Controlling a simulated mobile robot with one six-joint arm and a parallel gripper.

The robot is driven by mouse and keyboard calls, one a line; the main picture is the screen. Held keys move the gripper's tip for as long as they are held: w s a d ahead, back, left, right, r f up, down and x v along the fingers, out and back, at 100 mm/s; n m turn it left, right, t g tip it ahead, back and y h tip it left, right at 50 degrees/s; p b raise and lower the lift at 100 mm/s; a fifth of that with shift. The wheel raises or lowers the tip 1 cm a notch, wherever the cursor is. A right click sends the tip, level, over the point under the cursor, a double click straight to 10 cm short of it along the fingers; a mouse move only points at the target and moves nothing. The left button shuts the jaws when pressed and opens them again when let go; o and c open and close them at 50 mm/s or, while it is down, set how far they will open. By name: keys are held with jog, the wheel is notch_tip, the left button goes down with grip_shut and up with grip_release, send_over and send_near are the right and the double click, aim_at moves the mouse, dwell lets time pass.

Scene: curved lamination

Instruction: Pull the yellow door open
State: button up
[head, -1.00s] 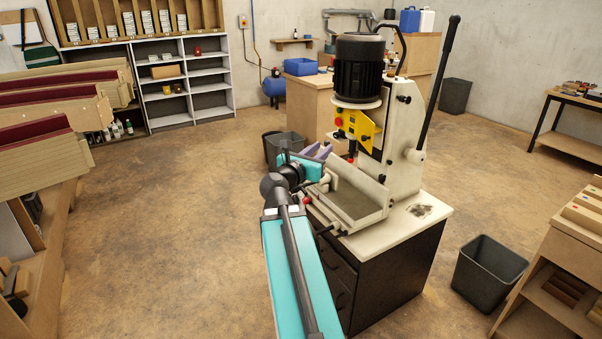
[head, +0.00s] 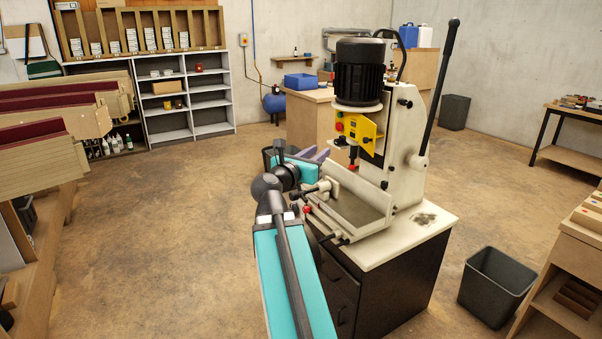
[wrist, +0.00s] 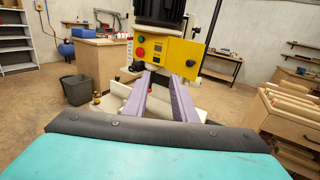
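The yellow door (head: 361,130) is a flat yellow panel on the front of a cream drilling machine, below its black motor. In the wrist view the yellow door (wrist: 176,53) faces me, with a red and a green button at its left and a small dark knob low on its right side. My gripper (head: 318,154) is at the left of the machine, below and left of the door. In the wrist view its two purple fingers (wrist: 163,78) are apart with nothing between them. They point towards the door's lower edge; whether they touch it cannot be told.
The machine's cream vise tray (head: 352,208) stands just below and beside my gripper, on a dark cabinet (head: 400,275). A long black lever (head: 436,85) rises at the machine's right. A grey bin (head: 495,285) stands right of the cabinet. Floor at the left is clear.

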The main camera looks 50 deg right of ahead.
jog(key=shift+s+a+f+b, duration=0.2)
jog(key=shift+a+b, duration=0.3)
jog(key=shift+b, duration=0.95)
jog(key=b+v, duration=0.8)
jog(key=b, duration=0.1)
jog(key=shift+a+r, duration=0.15)
jog(key=shift+a, duration=0.05)
